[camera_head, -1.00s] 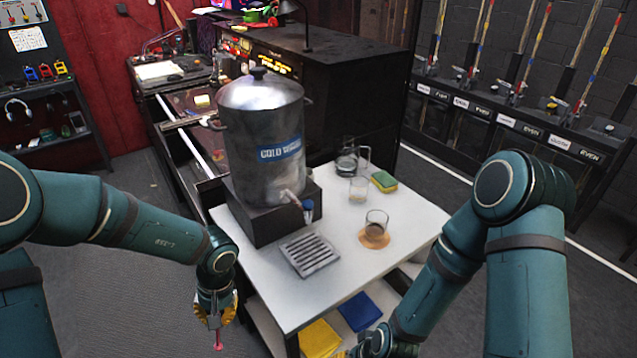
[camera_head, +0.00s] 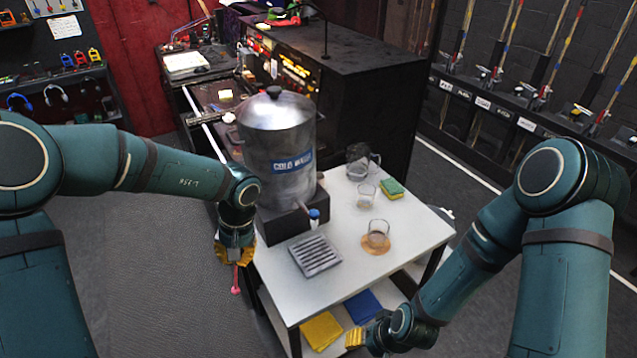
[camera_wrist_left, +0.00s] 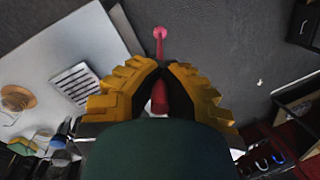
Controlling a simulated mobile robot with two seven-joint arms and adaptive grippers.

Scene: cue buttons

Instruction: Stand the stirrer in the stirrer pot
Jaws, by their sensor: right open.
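The stirrer (camera_head: 236,282) is a thin pink-red rod with a rounded end, hanging down from my left gripper (camera_head: 234,262). In the left wrist view the stirrer (camera_wrist_left: 160,50) runs between the yellow fingers of the left gripper (camera_wrist_left: 163,72), which is shut on it. It is over the floor, just off the table's left edge.
A metal urn (camera_head: 276,140) with a tap stands at the table's back left. A slotted drip tray (camera_head: 315,256), a cork coaster (camera_head: 376,248), a glass jug (camera_head: 358,165) and a sponge (camera_head: 391,189) are on the white table (camera_head: 335,285). Cloths (camera_head: 320,330) lie on the lower shelf.

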